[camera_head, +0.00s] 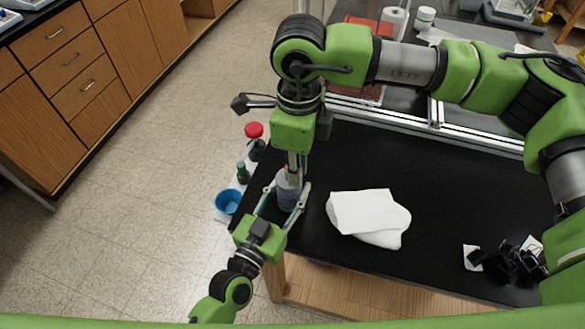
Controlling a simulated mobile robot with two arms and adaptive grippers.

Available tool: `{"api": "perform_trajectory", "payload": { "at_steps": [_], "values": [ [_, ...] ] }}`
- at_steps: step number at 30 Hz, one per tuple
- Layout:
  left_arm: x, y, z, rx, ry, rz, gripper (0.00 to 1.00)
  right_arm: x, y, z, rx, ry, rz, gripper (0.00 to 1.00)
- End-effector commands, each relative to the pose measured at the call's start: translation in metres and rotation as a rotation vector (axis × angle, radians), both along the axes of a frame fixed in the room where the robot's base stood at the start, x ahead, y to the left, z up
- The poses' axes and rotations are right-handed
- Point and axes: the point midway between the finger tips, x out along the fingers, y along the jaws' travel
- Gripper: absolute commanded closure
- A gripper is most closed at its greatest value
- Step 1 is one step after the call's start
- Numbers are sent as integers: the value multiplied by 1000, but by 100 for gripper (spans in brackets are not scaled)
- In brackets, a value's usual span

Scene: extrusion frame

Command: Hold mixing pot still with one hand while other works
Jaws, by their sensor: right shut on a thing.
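The mixing pot, a small pale container with blue on it (287,190), stands on the black table near its left end. My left gripper (287,187) reaches up from the bottom, with one finger on each side of the pot. I cannot tell whether both fingers touch it. My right gripper (296,160) points down from above, directly over the pot's mouth. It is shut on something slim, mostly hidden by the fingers. The pot's opening and contents are hidden.
A blue cup (228,201), a small green bottle (242,172) and a red-capped bottle (255,140) stand left of the pot. A white cloth (368,216) lies on the black table (450,190). Black items (518,262) sit at the right. The table between them is clear.

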Motion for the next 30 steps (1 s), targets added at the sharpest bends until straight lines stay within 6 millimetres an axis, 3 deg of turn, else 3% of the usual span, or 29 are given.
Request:
{"api": "perform_trajectory", "payload": {
  "at_steps": [30],
  "values": [
    [0, 0, -1, 2, 2, 0, 86, 28, -20, 1, -1, -1, 962, 100]
  ]
}}
